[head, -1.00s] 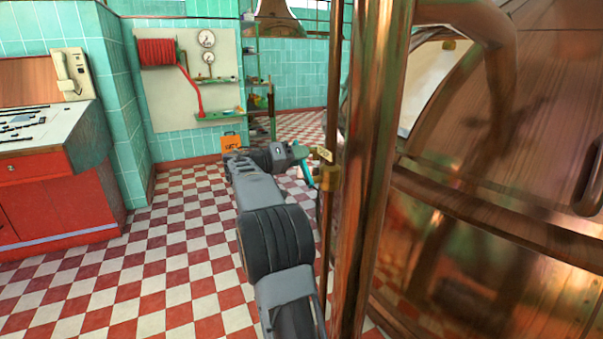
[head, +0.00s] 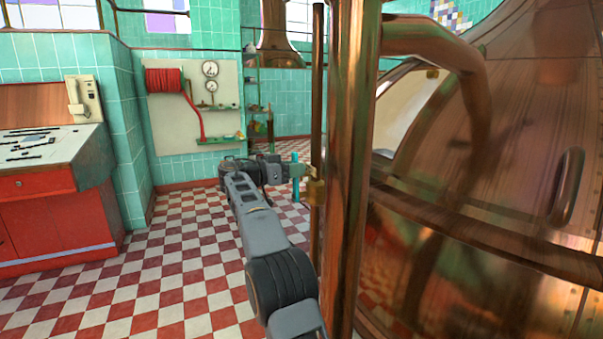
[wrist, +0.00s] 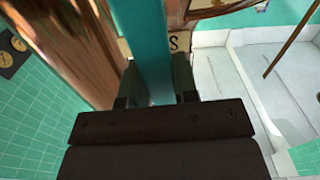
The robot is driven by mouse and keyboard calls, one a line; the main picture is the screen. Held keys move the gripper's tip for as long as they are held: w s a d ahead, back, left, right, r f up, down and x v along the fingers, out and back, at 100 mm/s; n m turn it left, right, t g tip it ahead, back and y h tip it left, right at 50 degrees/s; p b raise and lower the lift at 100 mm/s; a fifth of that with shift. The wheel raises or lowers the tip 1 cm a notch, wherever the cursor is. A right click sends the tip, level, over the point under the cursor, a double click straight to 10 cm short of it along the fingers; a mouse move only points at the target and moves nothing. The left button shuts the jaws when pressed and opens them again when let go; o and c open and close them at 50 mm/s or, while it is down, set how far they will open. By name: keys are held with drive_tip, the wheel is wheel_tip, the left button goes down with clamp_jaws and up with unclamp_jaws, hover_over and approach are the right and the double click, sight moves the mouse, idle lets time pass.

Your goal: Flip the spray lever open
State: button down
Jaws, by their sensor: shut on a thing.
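The spray lever (head: 296,182) is a teal bar beside a brass valve (head: 316,191) on a thin copper pipe, left of the thick copper column. In the head view it stands about upright. In the wrist view the lever (wrist: 143,40) runs up from between my fingers. My gripper (head: 296,170) is shut on it; its two dark fingers also show in the wrist view (wrist: 158,86). A pale tag with part of a dark letter shows just behind the lever in the wrist view. The lever's pivot is not clear.
The thick copper column (head: 353,150) stands close to the right of the valve. A large copper kettle (head: 500,220) fills the right side. A red console (head: 60,205) stands at the left. The chequered floor (head: 185,250) between is clear.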

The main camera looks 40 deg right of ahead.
drive_tip(key=shift+s+m, duration=0.3)
drive_tip(key=shift+m, duration=0.1)
idle(0.3)
drive_tip(key=c, duration=0.9)
unclamp_jaws()
drive_tip(key=shift+a, duration=0.2)
drive_tip(key=a+p, duration=0.1)
drive_tip(key=a, duration=0.3)
drive_tip(key=w+a+p, duration=0.1)
drive_tip(key=a, duration=0.4)
drive_tip(key=w+a+p, duration=0.1)
drive_tip(key=a, duration=0.3)
drive_tip(key=shift+w+a+p, duration=0.2)
drive_tip(key=shift+p, duration=0.1)
drive_tip(key=shift+r, duration=0.1)
